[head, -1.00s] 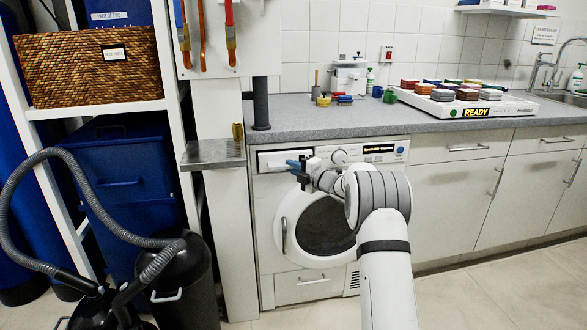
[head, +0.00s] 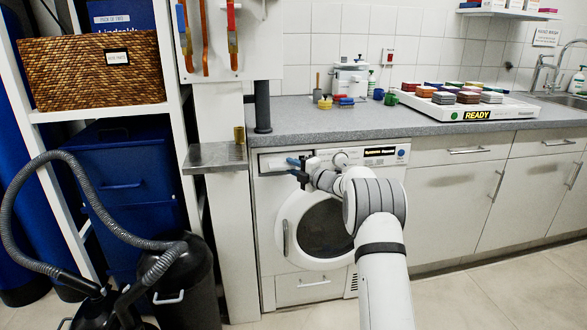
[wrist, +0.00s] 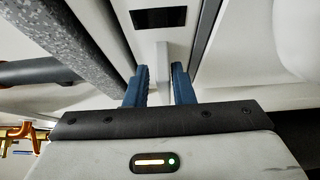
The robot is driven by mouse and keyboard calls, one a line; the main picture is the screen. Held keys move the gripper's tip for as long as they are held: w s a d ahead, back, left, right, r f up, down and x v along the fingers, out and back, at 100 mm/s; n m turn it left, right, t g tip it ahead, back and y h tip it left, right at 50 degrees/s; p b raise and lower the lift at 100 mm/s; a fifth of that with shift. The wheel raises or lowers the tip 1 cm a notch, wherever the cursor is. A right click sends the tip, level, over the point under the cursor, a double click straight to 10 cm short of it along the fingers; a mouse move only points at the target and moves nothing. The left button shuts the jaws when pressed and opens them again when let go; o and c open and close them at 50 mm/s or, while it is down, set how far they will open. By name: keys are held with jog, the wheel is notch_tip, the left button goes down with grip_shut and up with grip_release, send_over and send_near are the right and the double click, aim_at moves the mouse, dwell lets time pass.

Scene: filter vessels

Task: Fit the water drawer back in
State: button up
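The water drawer (head: 272,163) is the pale front at the upper left of the white dryer (head: 300,258), under the worktop. In the head view it sits about level with the panel, and whether it is fully seated cannot be told. My gripper (head: 292,162) is at the drawer front, its blue fingers pointing left. In the wrist view the fingers of my gripper (wrist: 160,88) are apart, one on each side of a narrow pale bar (wrist: 162,62). Slim gaps seem to show beside the bar. A dark rectangle (wrist: 157,18) is on the pale surface beyond.
The grey worktop (head: 310,118) overhangs just above my gripper. A metal shelf (head: 214,157) on a white post stands left of the dryer. A black vacuum (head: 182,290) with a hose is at lower left. A tray marked READY (head: 470,104) holds several coloured blocks.

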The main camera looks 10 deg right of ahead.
jog(key=o, duration=0.3)
jog(key=shift+f, duration=0.1)
jog(key=shift+f, duration=0.1)
jog(key=p+v, duration=0.1)
jog(key=v, duration=0.6)
jog(key=shift+s+d, duration=0.25)
jog(key=shift+s, duration=0.05)
